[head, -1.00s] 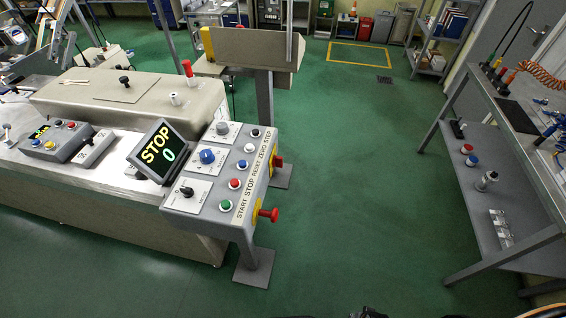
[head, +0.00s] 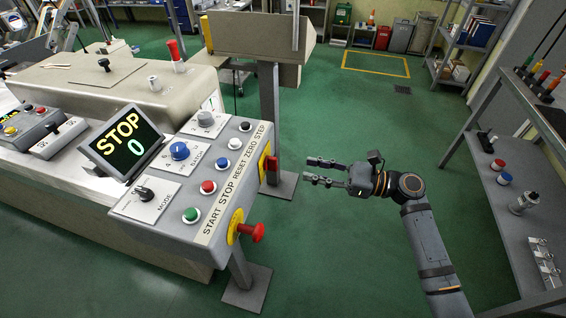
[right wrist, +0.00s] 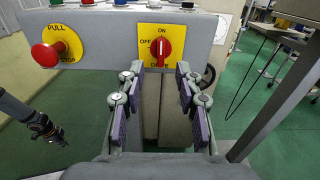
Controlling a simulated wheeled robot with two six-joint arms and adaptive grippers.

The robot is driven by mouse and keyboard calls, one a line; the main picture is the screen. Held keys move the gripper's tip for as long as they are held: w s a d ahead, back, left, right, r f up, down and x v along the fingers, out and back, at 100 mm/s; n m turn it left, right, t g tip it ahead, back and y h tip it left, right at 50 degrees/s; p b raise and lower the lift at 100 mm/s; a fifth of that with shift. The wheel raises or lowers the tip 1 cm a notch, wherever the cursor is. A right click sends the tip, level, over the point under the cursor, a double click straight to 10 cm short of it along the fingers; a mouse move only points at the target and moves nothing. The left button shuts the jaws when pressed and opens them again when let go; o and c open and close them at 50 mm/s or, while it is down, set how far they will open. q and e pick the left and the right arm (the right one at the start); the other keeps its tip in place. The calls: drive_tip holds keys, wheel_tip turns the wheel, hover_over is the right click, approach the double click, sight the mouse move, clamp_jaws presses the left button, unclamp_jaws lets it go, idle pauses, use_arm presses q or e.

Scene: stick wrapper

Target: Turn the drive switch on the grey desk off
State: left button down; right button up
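The drive switch (right wrist: 160,49) is a red rotary knob on a yellow plate marked ON and OFF, on the end face of the grey desk (right wrist: 110,30). Its handle stands upright, toward the ON mark. In the head view the switch (head: 272,168) shows edge-on at the grey desk (head: 232,172)'s right side. My right gripper (head: 310,171) is open and empty, to the right of the switch and apart from it. In the right wrist view its fingers (right wrist: 160,98) are spread below the knob. My left gripper (right wrist: 45,130) appears small at the left there; its opening is unclear.
A red mushroom stop button (head: 251,232) sticks out from the same face, nearer me. The desk top carries several knobs and buttons, and a display (head: 122,145) reading STOP 0. A grey shelf bench (head: 520,215) stands at right. Green floor (head: 340,240) is clear between.

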sight(272, 164)
drive_tip(key=p+x, duration=0.1)
drive_tip(key=x, duration=0.8)
drive_tip(key=shift+d+f, duration=0.1)
drive_tip(key=shift+f, duration=0.05)
clamp_jaws()
